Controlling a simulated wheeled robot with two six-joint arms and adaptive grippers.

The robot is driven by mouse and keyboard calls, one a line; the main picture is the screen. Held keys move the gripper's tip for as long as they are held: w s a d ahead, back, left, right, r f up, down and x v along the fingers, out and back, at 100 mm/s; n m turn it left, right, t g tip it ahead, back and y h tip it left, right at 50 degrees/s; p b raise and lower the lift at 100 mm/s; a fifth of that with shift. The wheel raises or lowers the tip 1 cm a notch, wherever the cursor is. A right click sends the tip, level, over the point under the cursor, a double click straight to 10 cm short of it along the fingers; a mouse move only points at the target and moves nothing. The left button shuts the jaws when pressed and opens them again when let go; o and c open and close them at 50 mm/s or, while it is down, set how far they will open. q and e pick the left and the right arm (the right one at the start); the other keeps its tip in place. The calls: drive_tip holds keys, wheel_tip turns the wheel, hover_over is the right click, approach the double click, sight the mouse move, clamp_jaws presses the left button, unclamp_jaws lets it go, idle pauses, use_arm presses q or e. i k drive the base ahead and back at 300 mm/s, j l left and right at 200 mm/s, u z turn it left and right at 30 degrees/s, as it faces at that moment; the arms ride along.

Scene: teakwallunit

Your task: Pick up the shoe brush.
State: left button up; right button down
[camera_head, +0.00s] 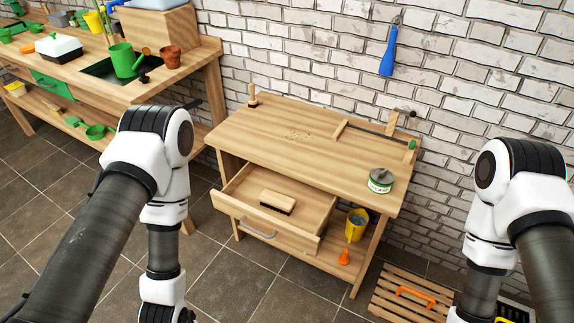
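The shoe brush (277,202) has a light wooden back and dark bristles. It lies in the open drawer (240,214) of the wooden workbench, bristles down, and nothing covers it. My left arm comes in from the left and hangs down to the left of the drawer. My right arm is at the right edge, well to the right of the bench. Both grippers are below the picture edge and are not seen.
The workbench top (270,130) carries a green-and-white tin (381,181) at its right corner. A yellow cup (356,224) and an orange item (344,256) are on the lower shelf. A slatted wooden crate (408,297) stands on the floor. A potting table (95,75) is at left.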

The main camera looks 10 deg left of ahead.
sight(277, 202)
drive_tip(key=i+l+u, duration=0.2)
drive_tip(key=l+u, duration=0.15)
drive_tip(key=l, duration=0.3)
drive_tip(key=i+l+u, duration=0.2)
drive_tip(key=l, duration=0.15)
drive_tip(key=l+u, duration=0.15)
drive_tip(key=l, duration=0.2)
drive_tip(key=i+l, duration=0.45)
